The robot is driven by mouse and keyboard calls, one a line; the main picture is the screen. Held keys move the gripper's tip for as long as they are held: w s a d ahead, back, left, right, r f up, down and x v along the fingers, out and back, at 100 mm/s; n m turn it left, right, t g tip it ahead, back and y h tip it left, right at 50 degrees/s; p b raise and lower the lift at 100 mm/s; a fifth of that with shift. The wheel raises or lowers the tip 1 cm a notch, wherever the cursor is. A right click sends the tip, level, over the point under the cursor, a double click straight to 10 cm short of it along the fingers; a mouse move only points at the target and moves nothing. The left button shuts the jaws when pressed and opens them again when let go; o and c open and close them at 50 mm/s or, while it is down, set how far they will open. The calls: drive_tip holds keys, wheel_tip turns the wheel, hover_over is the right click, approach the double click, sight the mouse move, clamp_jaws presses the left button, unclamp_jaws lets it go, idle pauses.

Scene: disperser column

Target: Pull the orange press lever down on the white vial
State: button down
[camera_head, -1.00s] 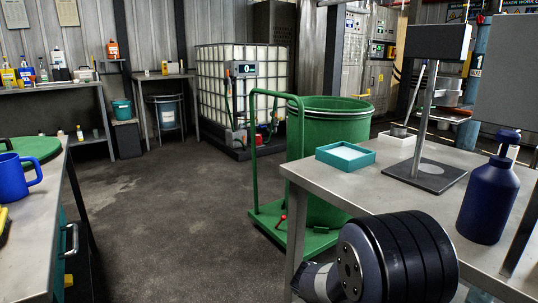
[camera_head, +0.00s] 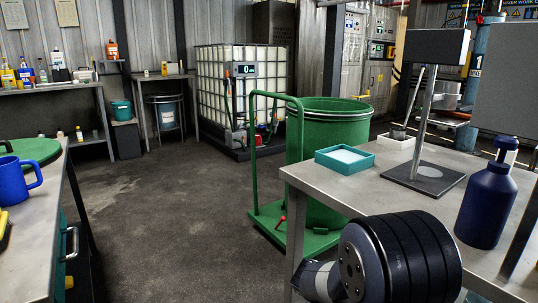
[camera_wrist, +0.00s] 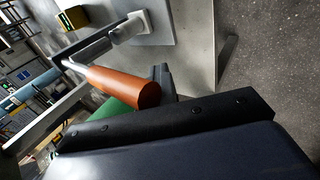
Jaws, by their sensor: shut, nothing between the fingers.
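The orange press lever (camera_wrist: 125,86) is large in the wrist view, its rounded end toward me. The lever is not clear in the head view. I cannot pick out the white vial in either view. The column stand (camera_head: 425,120) rises from a dark base plate on the right table, with a dark box at its top.
On the right table (camera_head: 340,193) are a teal tray (camera_head: 345,159) and a white tray (camera_head: 398,140). A green drum (camera_head: 334,125) stands on a green trolley behind it. A blue mug (camera_head: 18,178) is on the left bench. The floor between is clear.

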drive_tip(key=shift+m+g+h, duration=0.3)
drive_tip(key=shift+s+d+r+p, duration=0.1)
drive_tip(key=shift+d+r+p, duration=0.4)
drive_tip(key=shift+r+p, duration=0.55)
drive_tip(key=shift+s+d+r+p, duration=0.15)
drive_tip(key=shift+d+r+p, duration=0.35)
drive_tip(key=shift+r+p, duration=0.6)
drive_tip(key=shift+s+d+r+p, duration=0.1)
drive_tip(key=shift+d+r+p, duration=0.5)
drive_tip(key=shift+r, duration=0.75)
drive_tip(key=shift+w+a+r+p, duration=0.1)
drive_tip(key=shift+a+r+p, duration=0.05)
drive_tip(key=shift+r+p, duration=0.75)
drive_tip(key=shift+r, duration=0.1)
drive_tip(key=s+a+b, duration=0.2)
drive_tip(key=s+a, duration=0.4)
drive_tip(key=a, duration=0.2)
drive_tip(key=shift+s+b, duration=0.15)
drive_tip(key=shift+b, duration=0.15)
drive_tip(key=shift+a+r, duration=0.1)
